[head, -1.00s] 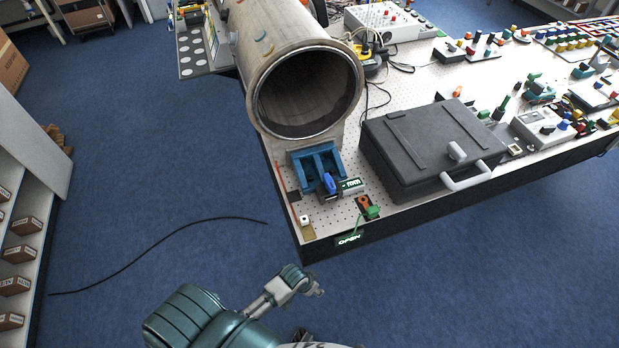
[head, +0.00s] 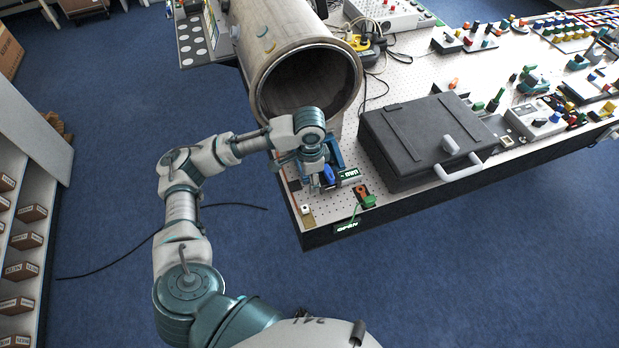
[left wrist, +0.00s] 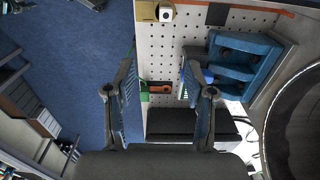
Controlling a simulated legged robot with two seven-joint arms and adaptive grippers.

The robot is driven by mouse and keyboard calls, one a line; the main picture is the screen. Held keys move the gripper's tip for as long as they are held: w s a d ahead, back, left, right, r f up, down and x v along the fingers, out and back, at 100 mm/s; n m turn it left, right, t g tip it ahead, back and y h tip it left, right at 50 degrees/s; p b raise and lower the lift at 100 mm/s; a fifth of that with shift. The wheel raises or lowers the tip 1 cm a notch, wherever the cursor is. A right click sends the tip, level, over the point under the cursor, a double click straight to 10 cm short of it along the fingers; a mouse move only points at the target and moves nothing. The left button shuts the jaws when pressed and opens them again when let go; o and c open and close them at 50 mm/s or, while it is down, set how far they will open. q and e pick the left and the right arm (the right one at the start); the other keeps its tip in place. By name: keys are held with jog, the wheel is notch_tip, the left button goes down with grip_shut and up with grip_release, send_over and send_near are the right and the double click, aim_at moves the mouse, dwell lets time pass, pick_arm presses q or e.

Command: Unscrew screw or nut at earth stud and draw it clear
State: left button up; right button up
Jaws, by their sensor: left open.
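My left gripper (head: 316,178) hangs over the table's near left corner, below the pipe mouth. In the left wrist view my left gripper (left wrist: 158,68) is open, with nothing between its fingers. A small dark plate with an orange-copper piece (head: 363,190) and a green part (head: 368,202) sits near the front edge, right of the gripper. In the wrist view the copper piece (left wrist: 160,88) and green part (left wrist: 144,88) appear between the fingers, farther off. This may be the earth stud; a screw or nut is too small to make out. My right gripper is not in view.
A blue bracket (head: 335,155) stands close beside the gripper, under the large pipe (head: 290,50). A black case (head: 425,140) lies to the right. A wooden block with a white cube (head: 306,212) sits at the corner. Bare perforated tabletop (head: 335,212) shows between.

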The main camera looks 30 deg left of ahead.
pick_arm(q)
send_near(307, 207)
jog(key=f, duration=0.8)
jog(key=shift+d+f, duration=0.2)
jog(key=shift+f, duration=0.15)
jog(key=shift+a+f, duration=0.2)
jog(key=shift+f, duration=0.05)
jog(key=shift+a+f, duration=0.2)
jog(key=shift+a, duration=0.25)
jog(key=shift+d+r, duration=0.1)
jog(key=shift+d, duration=0.3)
jog(key=c, duration=1)
jog(key=shift+d, duration=0.15)
grip_shut()
jog(key=shift+o, duration=0.7)
grip_release()
grip_shut()
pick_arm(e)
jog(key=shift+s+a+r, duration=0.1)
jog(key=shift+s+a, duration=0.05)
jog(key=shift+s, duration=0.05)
